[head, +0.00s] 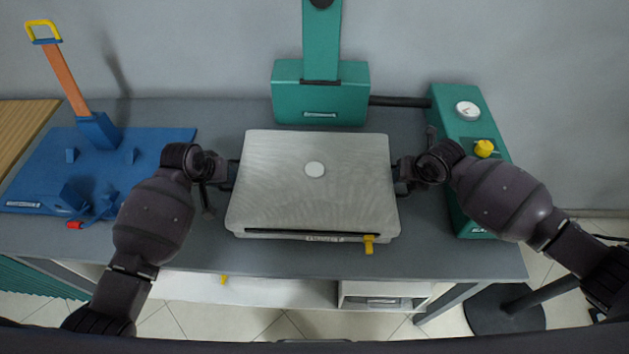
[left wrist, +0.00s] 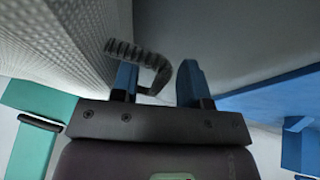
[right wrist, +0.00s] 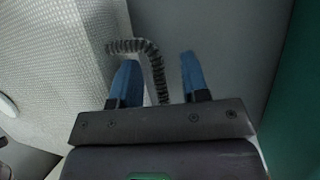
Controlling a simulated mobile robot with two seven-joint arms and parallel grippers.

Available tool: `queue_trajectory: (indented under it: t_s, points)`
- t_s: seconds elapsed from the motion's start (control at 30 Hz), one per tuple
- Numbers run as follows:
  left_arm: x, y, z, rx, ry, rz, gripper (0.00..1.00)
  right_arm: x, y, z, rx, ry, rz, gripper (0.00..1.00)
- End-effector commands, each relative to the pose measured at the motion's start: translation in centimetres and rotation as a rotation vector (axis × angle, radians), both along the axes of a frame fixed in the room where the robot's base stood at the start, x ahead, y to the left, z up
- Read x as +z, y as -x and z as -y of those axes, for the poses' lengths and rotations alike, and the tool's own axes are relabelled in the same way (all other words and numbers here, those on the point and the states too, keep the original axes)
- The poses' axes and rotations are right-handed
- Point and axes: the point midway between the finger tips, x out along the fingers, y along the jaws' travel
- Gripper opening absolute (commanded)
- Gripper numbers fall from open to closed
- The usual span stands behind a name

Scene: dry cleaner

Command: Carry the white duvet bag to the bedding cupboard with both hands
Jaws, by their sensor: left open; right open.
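The white duvet bag (head: 300,195), pale grey-white with a round white disc on top, lies flat on the grey table. A yellow-orange tab hangs at its front edge. My left gripper (head: 222,172) is at the bag's left side, and my right gripper (head: 405,172) is at its right side. In the left wrist view, the open blue fingers (left wrist: 158,85) stand either side of a dark ribbed handle (left wrist: 153,62). In the right wrist view, the open fingers (right wrist: 160,82) likewise straddle another ribbed handle (right wrist: 145,48). I cannot see the bedding cupboard.
A blue board (head: 160,150) with an upright orange arm is at the left. A green press stand (head: 320,95) is behind the bag, and a green box (head: 465,120) with a dial and yellow knob is at the right. The grey table (head: 450,262) has a bare front strip.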

Motion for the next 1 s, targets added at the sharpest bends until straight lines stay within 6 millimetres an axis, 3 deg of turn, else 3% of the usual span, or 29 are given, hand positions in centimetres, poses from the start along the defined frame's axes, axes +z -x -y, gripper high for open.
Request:
queue_trajectory:
  t_s: [0.27,0.53,1.0]
  points:
    - [-0.05,-0.02,0.01,0.000,0.000,0.000,0.40,-0.01,-0.04,-0.01,0.000,0.000,0.000,0.40]
    - [-0.04,-0.01,0.00,0.000,0.000,0.000,0.00,-0.01,-0.03,-0.01,0.000,0.000,0.000,0.00]
    - [-0.04,0.01,-0.02,0.000,-0.001,-0.001,0.00,0.00,-0.02,0.00,0.000,0.000,0.000,0.00]
